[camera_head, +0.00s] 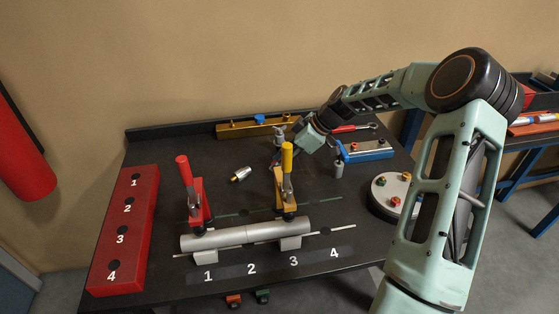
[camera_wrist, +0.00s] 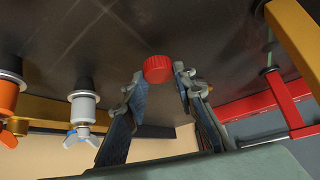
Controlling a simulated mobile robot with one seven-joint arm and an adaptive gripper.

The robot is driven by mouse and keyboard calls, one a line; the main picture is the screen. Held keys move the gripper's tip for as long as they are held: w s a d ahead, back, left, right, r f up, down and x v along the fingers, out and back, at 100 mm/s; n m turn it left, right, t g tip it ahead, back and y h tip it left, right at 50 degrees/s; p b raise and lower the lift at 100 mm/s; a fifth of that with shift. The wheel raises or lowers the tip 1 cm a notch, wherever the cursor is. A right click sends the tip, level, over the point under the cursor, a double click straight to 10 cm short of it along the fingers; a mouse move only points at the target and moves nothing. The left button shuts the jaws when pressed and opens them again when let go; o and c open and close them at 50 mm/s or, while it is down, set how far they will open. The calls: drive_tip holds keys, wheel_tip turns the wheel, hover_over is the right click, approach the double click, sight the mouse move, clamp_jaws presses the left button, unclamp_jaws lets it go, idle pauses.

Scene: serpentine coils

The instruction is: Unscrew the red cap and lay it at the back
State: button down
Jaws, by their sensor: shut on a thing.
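The red cap (camera_wrist: 158,68), round with a ribbed side, is between the two fingertips of my gripper (camera_wrist: 159,76) in the wrist view. The fingers are shut on it, one at each side. What lies beyond the cap is hidden, so I cannot tell whether it is still on a thread. I cannot make out the cap there.
A red-handled clamp (camera_head: 194,197) and a silver tube (camera_head: 245,236) stand in front. A red numbered block (camera_head: 124,232) is at left, a yellow bar (camera_head: 232,131) at the back, a blue block (camera_head: 368,151) at right. A small silver piece (camera_head: 241,174) lies mid-table.

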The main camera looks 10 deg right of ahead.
drive_tip(key=shift+f+b, duration=0.2)
drive_tip(key=shift+b, duration=0.1)
drive_tip(key=shift+f+b, duration=0.5)
drive_tip(key=shift+f, duration=0.05)
drive_tip(key=shift+f+b, duration=0.1)
drive_tip(key=shift+b, duration=0.2)
idle(0.3)
drive_tip(key=c, duration=1.5)
unclamp_jaws()
drive_tip(key=shift+r+p, duration=1.7)
drive_tip(key=shift+r, duration=1.85)
